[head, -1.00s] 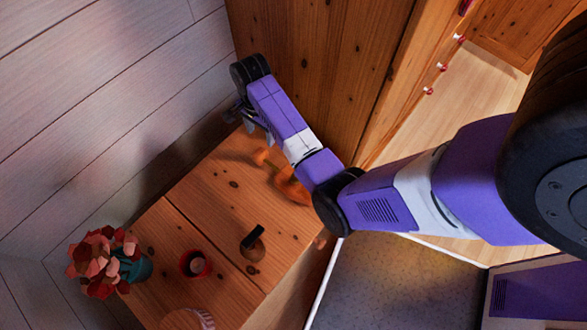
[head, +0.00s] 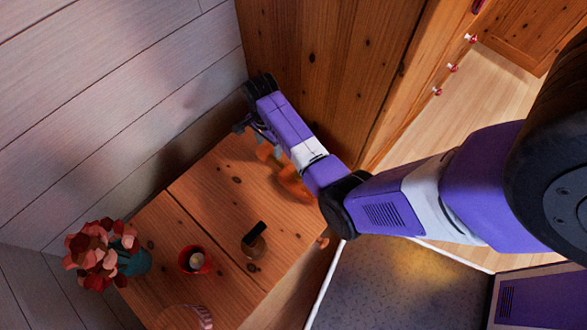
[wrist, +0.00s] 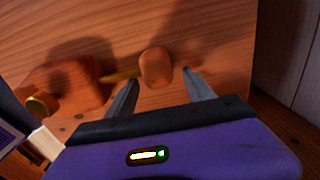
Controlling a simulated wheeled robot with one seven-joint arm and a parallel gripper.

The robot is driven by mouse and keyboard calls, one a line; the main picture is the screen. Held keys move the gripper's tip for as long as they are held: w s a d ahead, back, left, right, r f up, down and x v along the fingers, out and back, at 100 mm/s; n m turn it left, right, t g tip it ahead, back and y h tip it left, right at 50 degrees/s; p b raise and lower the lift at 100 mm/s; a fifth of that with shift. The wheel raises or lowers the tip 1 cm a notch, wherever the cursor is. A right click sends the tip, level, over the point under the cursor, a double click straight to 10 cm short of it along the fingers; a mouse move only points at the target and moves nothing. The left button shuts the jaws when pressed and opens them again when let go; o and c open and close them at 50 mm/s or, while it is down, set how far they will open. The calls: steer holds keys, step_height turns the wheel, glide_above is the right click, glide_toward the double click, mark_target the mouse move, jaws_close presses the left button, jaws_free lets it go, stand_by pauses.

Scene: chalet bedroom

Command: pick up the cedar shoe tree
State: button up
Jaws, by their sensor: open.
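The cedar shoe tree (head: 292,184) is orange-brown and lies on the wooden tabletop, partly hidden behind my arm in the head view. In the wrist view its large block (wrist: 72,84) is at the left. A thin rod joins it to a smaller rounded end piece (wrist: 156,67). My gripper (wrist: 160,80) is open, its two fingers on either side of that smaller piece in the picture. I cannot tell whether the fingers are down level with it. In the head view my gripper (head: 257,131) is at the far end of the tabletop.
The wooden tabletop (head: 215,190) also holds a dark-handled round object (head: 254,241), a red cup (head: 194,260), a round ridged item (head: 185,318) and a potted plant (head: 135,262). A plank wall (head: 130,110) and a tall wooden panel (head: 320,60) stand close to my gripper.

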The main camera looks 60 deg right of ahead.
steer(key=shift+c, duration=0.2)
jaws_close()
steer(key=shift+r, duration=0.2)
